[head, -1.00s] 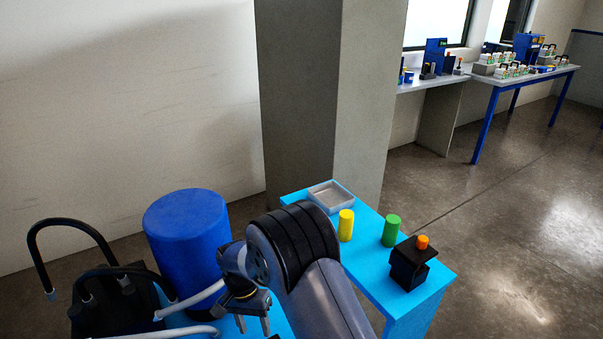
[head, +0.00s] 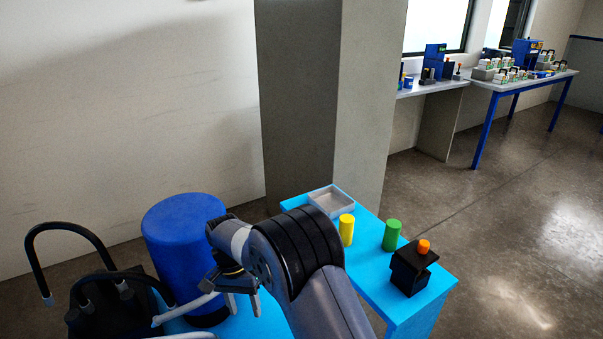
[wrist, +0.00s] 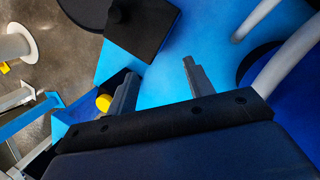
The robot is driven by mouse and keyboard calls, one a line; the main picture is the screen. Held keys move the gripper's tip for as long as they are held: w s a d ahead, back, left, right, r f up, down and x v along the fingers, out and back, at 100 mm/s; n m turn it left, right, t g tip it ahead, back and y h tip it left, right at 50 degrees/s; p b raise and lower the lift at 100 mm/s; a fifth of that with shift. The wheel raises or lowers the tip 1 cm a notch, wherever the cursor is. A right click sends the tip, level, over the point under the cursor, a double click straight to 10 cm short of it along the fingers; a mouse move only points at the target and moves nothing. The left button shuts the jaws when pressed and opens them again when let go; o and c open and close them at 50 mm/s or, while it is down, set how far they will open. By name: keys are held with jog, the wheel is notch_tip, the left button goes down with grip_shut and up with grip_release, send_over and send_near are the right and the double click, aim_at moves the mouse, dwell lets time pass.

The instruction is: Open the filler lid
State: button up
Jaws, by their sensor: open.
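My gripper (head: 243,304) is open and empty, low over the blue surface beside the blue drum. In the wrist view, my gripper (wrist: 158,78) has its two fingers apart with bare bright blue surface between them. Beyond the fingertips, a flat black square plate (wrist: 152,32) with a round black knob lies at the top; it may be the filler lid. It is apart from the fingers and looks shut, though its edges are hard to judge. I cannot pick it out in the head view, where my arm covers part of the surface.
Pale hoses (wrist: 285,55) and the blue drum (head: 182,228) stand close to my gripper. A yellow cylinder (head: 346,230), a green cylinder (head: 391,235), a grey tray (head: 331,199) and a black box with an orange knob (head: 411,270) are on the blue table (head: 372,260).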

notch_tip(320, 180, up, 4)
jog(key=w+x, duration=0.1)
jog(key=x, duration=0.9)
jog(key=s, duration=0.1)
jog(key=s+d+p, duration=0.1)
jog(key=s, duration=0.1)
jog(key=s+d, duration=0.1)
jog(key=shift+s+d+f+p, duration=0.2)
jog(key=shift+s+f+p, duration=0.1)
jog(key=shift+s+p, duration=0.1)
jog(key=s+d+f, duration=0.1)
jog(key=s+f, duration=0.1)
jog(key=s+d+f, duration=0.1)
jog(key=s, duration=0.1)
jog(key=shift+d+f, duration=0.3)
jog(key=shift+s+d+f+t+y+b, duration=0.2)
jog(key=shift+s+f+t+y+b, duration=0.15)
jog(key=shift+f+t+b, duration=0.25)
jog(key=shift+s+d+f+t+y+b, duration=0.2)
jog(key=shift+s+f+t+y+b, duration=0.15)
jog(key=shift+f+t+b, duration=0.25)
jog(key=shift+r+p, duration=0.3)
jog(key=shift+r, duration=3.45)
